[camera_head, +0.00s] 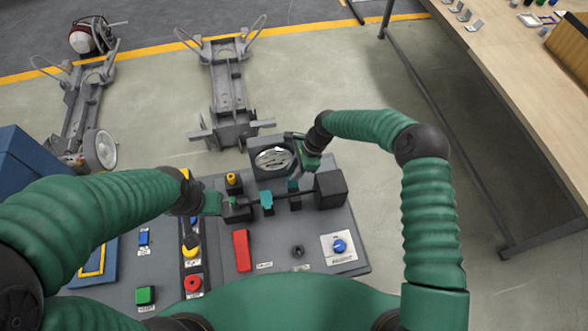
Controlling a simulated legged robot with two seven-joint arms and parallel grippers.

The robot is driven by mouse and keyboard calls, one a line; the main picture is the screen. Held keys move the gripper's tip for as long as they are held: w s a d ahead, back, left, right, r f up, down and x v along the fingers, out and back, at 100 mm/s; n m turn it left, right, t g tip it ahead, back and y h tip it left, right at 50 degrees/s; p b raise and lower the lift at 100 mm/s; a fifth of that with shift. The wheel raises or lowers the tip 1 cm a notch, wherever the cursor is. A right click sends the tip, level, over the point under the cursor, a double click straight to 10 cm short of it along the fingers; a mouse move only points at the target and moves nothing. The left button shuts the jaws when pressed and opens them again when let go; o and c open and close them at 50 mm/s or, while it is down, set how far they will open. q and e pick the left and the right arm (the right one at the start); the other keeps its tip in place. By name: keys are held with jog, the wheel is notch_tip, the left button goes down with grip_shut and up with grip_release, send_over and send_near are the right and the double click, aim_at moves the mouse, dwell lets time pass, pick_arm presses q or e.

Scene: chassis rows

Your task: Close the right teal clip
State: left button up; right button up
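A grey work panel (318,228) lies in front of me, with a dark bar across it ending in a black block (330,189) on the right. Two teal clips sit along the bar: the left teal clip (266,200) shows clearly, while the right teal clip (293,185) is small and lies just below my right gripper. I cannot tell whether that clip is open. My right gripper (298,154) is above and behind the bar, close to the right clip; its finger gap is unclear. My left gripper (219,203) is by the bar's left end, its fingertips hard to make out.
A round dish of metal parts (274,160) stands behind the bar. The panel carries a red block (242,250), a blue button (339,246), a red button (192,284) and a green button (145,295). Grey chassis (228,90) stand beyond; a wooden table (510,75) is right.

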jog(key=shift+w+d+f, duration=0.1)
jog(key=shift+w+d, duration=0.05)
jog(key=shift+d, duration=0.05)
jog(key=c, duration=0.4)
jog(key=shift+d, duration=0.1)
grip_shut()
jog(key=shift+d, duration=0.1)
pick_arm(q)
jog(key=shift+d, duration=0.35)
jog(key=shift+a, duration=0.1)
pick_arm(e)
jog(key=shift+r, duration=0.2)
pick_arm(q)
jog(key=shift+r, duration=0.1)
jog(key=shift+w+r, duration=0.15)
jog(key=shift+w, duration=0.05)
pick_arm(e)
jog(key=shift+t, duration=0.5)
jog(key=shift+s+r, duration=0.1)
jog(key=shift+s, duration=0.15)
